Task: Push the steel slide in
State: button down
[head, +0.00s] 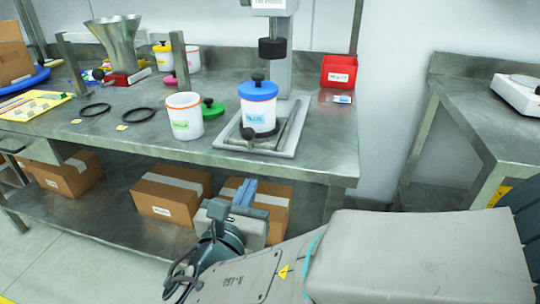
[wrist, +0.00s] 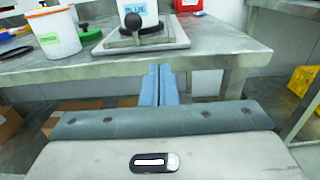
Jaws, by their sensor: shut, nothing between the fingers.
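The steel slide (head: 234,140) appears as a grey metal bar with a black ball knob at the front of the grey base plate (head: 284,151). The knob shows in the wrist view on the steel slide (wrist: 128,42). A white drum with a blue lid and a blue label (head: 258,105) stands upright just behind the knob, under the grey column. How far the slide sits under the drum I cannot tell. My gripper (head: 247,183) is shut and empty, in front of the bench and apart from the slide. Its blue fingers show in the wrist view (wrist: 159,70).
An open white tub (head: 184,124) and a green lid (head: 211,107) stand left of the plate. A red bin (head: 338,72) is at the back right. The bench's front edge (head: 270,166) lies between my gripper and the plate. Cardboard boxes (head: 168,198) fill the lower shelf.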

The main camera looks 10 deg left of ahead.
aim_at(266, 163)
jog(key=w+b, duration=0.1)
jog(key=w, duration=0.2)
jog(key=w+b, duration=0.1)
jog(key=w, duration=0.3)
jog(key=w+d+b, duration=0.1)
jog(key=w, duration=0.3)
jog(key=shift+w+f, duration=0.1)
jog(key=shift+w+d, duration=0.1)
jog(key=shift+w, duration=0.65)
